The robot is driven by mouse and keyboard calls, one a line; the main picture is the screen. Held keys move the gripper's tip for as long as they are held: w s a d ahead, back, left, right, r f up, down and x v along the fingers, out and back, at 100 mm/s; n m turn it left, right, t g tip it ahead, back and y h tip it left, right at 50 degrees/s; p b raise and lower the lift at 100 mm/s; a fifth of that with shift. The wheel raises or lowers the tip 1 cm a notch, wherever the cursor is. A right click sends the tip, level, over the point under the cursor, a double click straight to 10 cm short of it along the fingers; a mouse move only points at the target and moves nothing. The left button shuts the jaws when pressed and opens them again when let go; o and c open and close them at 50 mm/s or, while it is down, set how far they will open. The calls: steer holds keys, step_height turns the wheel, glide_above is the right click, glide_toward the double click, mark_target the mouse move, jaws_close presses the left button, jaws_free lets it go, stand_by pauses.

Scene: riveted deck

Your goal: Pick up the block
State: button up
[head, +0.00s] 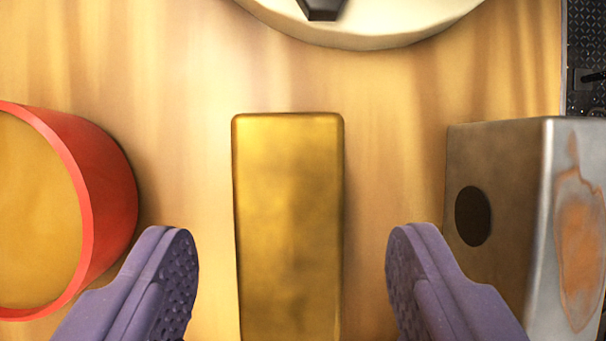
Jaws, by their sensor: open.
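A gold-coloured rectangular block (288,220) lies on the wooden surface in the middle of the head view, its long side running up the picture. Its lower end is cut off by the bottom edge. My gripper (291,265) is open, with one purple finger to the left of the block and one to the right. A gap shows between each finger and the block in the picture. Nothing is held between the fingers.
A red cylindrical container (112,185) stands close on the left, behind the left finger. A metal box (500,170) with a dark round hole stands on the right. A pale round object (390,25) is at the top.

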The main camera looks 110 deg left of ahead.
mark_target(286, 258)
steer(key=b+x, duration=0.1)
steer(key=x, duration=0.3)
steer(key=shift+w+d+f, duration=0.1)
steer(key=shift+w+d, duration=0.05)
steer(key=shift+d, duration=0.05)
steer(key=shift+c, duration=0.6)
jaws_close()
